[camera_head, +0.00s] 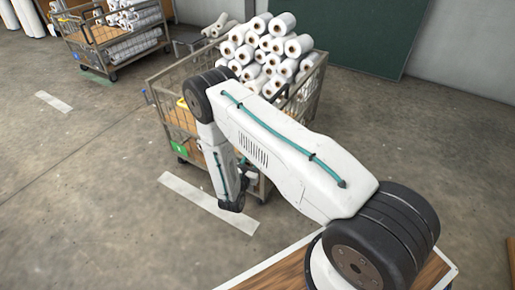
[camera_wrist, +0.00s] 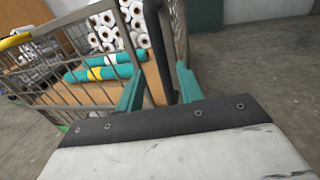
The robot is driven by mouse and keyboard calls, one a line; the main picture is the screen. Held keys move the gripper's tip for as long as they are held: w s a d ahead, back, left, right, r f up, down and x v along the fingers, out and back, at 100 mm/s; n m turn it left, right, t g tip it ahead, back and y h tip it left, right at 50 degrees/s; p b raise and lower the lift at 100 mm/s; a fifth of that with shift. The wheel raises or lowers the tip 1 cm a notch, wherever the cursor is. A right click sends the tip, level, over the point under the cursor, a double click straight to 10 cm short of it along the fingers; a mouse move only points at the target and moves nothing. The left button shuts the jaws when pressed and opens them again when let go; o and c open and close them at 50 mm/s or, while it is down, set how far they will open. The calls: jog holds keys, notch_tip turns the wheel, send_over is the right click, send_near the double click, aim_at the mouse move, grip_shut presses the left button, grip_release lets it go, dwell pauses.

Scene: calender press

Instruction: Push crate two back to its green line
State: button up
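A wire-sided crate on wheels with a wooden floor (camera_head: 262,187) stands mid-picture in the head view, piled with white rolls (camera_head: 262,50). A green tag (camera_head: 179,148) hangs on its lower left side; its number is too small to read. My gripper (camera_wrist: 160,88) is at the crate's near side. Its two green fingers are apart, with a dark upright post of the crate (camera_wrist: 158,45) between them; I cannot tell whether they touch it. In the head view my arm hides part of the crate and the fingers are not clear. I see no green line beside this crate.
A second crate (camera_head: 92,32) with white rolls stands at the upper left, with a green strip (camera_head: 98,76) on the floor by it. A white floor strip (camera_head: 208,203) lies before the near crate, another (camera_head: 53,101) farther left. A green board (camera_head: 350,35) is behind. Floor on the left is clear.

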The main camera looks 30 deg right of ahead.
jog(key=x, duration=0.7)
jog(key=shift+w+d, duration=0.15)
jog(key=shift+d, duration=0.05)
grip_shut()
